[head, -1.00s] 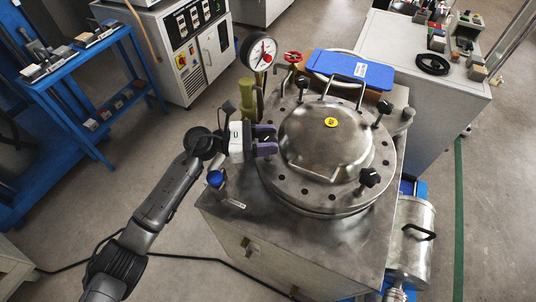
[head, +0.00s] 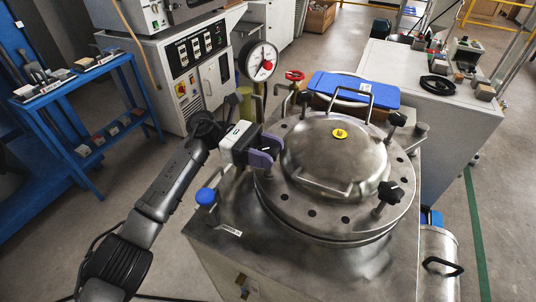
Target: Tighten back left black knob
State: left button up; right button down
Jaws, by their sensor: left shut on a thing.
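The round steel vessel lid (head: 335,165) has a flange with several holes and black knobs around its rim. My left gripper (head: 268,150), with purple fingers, is at the left edge of the flange. It is shut on a black knob there, mostly hidden between the fingers. Another black knob (head: 304,98) stands at the back of the lid, one (head: 397,119) at the back right and one (head: 390,192) at the front right. My right gripper is not in view.
A pressure gauge (head: 261,61) and a red valve handle (head: 295,75) stand behind the gripper. A blue-capped fitting (head: 205,196) is in front of it. A blue box (head: 352,90) lies behind the lid. A blue cart (head: 85,85) stands at the left.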

pick_arm(q)
jog(key=shift+r, duration=0.1)
jog(key=o, duration=0.9)
jog(key=shift+p+v, duration=1.25)
jog(key=shift+v, duration=5.6)
jog(key=shift+w, duration=0.1)
